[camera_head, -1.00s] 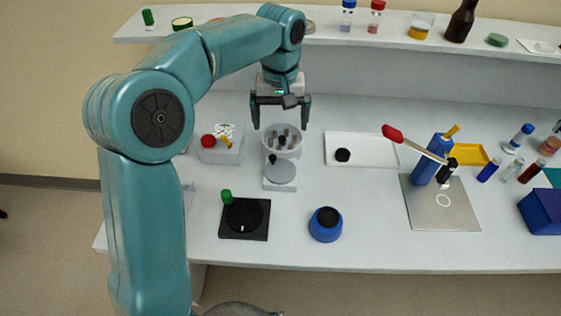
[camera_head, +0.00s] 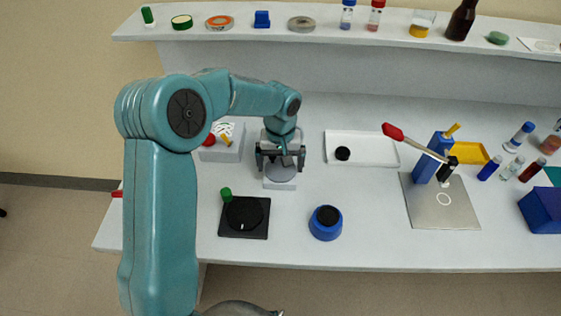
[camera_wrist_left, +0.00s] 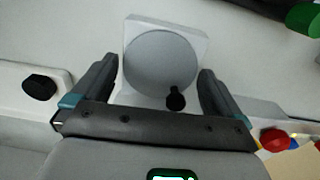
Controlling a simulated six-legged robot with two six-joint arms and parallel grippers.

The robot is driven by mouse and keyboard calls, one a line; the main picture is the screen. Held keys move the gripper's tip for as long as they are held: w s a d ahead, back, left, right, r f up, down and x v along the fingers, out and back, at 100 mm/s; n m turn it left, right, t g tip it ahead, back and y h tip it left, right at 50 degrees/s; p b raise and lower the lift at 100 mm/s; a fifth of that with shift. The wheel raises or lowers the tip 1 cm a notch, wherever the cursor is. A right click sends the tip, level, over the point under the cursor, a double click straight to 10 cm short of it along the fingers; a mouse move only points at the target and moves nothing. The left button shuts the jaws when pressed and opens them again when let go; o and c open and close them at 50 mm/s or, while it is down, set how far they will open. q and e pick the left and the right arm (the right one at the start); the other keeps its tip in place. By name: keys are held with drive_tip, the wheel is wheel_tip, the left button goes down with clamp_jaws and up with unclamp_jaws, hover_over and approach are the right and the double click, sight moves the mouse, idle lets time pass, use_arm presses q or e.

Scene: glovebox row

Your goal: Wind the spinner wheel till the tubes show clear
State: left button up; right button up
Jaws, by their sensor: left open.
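The spinner's pale grey wheel (camera_wrist_left: 160,60) sits on a light square base (camera_wrist_left: 187,40) in the left wrist view, with a short black crank knob (camera_wrist_left: 176,98) near its rim. In the head view the wheel's base (camera_head: 280,186) shows just in front of my left gripper (camera_head: 281,168). My left gripper (camera_wrist_left: 158,75) is open and points down at the wheel, one finger to each side of it. The knob lies between the fingers, apart from both. The bowl with the tubes is hidden behind my gripper and wrist. My right gripper is not in view.
A pale box with a red knob (camera_head: 222,150) stands left of the spinner. A white tray (camera_head: 375,158) is to its right. A black dial unit (camera_head: 245,216) and a blue, black-topped pot (camera_head: 326,224) stand in front. The shelf behind holds bottles and tape rolls.

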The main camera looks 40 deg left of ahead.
use_arm(q)
drive_tip(key=c, duration=0.8)
drive_tip(key=shift+o, duration=0.2)
drive_tip(key=shift+m, duration=0.3)
drive_tip(key=m, duration=0.3)
drive_tip(key=shift+m, duration=2)
drive_tip(key=o, duration=0.8)
drive_tip(key=shift+c, duration=0.2)
